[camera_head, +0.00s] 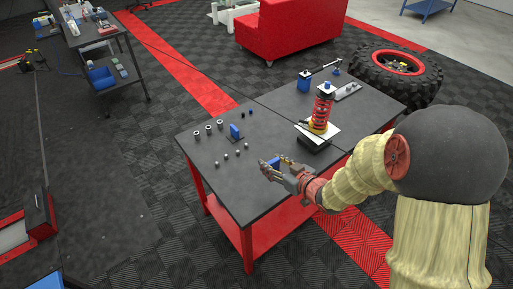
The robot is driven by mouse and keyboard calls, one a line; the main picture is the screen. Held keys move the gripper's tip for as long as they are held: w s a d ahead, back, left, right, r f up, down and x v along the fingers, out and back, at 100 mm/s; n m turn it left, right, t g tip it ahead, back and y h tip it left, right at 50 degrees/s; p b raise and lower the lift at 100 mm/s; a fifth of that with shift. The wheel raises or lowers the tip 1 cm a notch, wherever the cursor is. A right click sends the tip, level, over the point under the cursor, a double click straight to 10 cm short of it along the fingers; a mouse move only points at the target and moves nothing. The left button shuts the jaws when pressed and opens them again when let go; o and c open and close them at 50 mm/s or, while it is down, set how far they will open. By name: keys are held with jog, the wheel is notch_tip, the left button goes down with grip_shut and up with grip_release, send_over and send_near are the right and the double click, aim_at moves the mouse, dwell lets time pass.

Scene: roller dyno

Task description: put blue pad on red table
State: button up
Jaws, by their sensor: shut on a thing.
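The red table (189,153) has a dark top and a red frame, and stands in the middle of the view. A small upright blue piece (235,131) stands on its left part; I cannot tell if it is the blue pad. Another blue block (304,82) stands near the far edge. My gripper (272,164) is over the table's near right part, right of and nearer than the upright blue piece.
A red spring shock absorber (321,110) stands on the table beyond my gripper. Several small metal parts (221,124) lie at the left. A large tire (397,68) and a red cabinet (290,28) are behind. A grey workbench (88,38) is at the upper left.

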jog(key=shift+r, duration=0.2)
jog(key=shift+a+n, duration=0.3)
jog(key=w+a+f+b, duration=0.2)
jog(key=w+f, duration=0.1)
jog(key=w+a+f+b, duration=0.2)
jog(key=w+a+f, duration=0.1)
jog(key=w+a+f+b, duration=0.1)
jog(key=w+a+f, duration=0.2)
jog(key=shift+w+a+b, duration=0.2)
jog(key=shift+w+b, duration=0.15)
jog(key=shift+b, duration=0.05)
jog(key=shift+w+a+f, duration=0.1)
jog(key=shift+w+a+f+y+b, duration=0.15)
jog(key=shift+f+b, duration=0.4)
jog(key=shift+f, duration=0.35)
jog(key=shift+w+f+y+b, duration=0.15)
jog(key=shift+f+b, duration=0.4)
jog(key=shift+f, duration=0.3)
jog(key=shift+s, duration=0.1)
jog(key=shift+f, duration=0.2)
jog(key=o, duration=1.2)
jog(key=shift+c, duration=0.2)
